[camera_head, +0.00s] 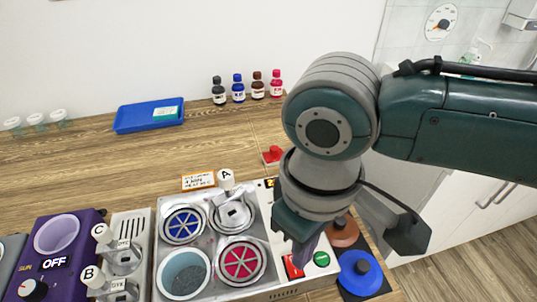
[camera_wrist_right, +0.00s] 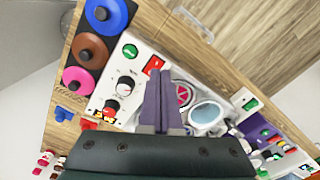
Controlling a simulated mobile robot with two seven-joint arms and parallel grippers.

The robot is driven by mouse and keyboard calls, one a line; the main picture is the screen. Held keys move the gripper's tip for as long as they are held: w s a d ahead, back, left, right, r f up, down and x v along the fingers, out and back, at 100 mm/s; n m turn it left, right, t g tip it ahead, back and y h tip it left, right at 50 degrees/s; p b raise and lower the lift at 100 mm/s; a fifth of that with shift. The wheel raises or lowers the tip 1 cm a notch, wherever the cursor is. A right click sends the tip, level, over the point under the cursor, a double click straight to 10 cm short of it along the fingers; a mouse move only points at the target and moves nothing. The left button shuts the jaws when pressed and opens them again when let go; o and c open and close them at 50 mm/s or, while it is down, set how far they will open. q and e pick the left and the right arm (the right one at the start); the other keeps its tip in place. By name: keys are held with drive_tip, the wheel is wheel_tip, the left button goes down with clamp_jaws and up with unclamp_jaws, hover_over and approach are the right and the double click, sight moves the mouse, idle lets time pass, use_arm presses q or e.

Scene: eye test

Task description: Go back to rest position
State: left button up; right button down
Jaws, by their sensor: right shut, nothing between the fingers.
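The red button (camera_head: 292,267) and green button (camera_head: 321,259) are close to the fingertips in the head view. I cannot tell whether the fingers touch the panel. The right arm crosses the right half of the head view and hides part of the panel. My left gripper is not in view.
Colored round lids, one blue (camera_head: 361,270) and one brown (camera_head: 342,231), lie right of the panel. Several small bottles (camera_head: 238,88) and a blue tray (camera_head: 149,115) stand at the back. A purple device (camera_head: 75,265) is at left. The wooden table's (camera_head: 60,170) back left is mostly clear.

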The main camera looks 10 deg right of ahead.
drive_tip(key=shift+r+p, duration=0.35)
drive_tip(key=shift+r, duration=0.25)
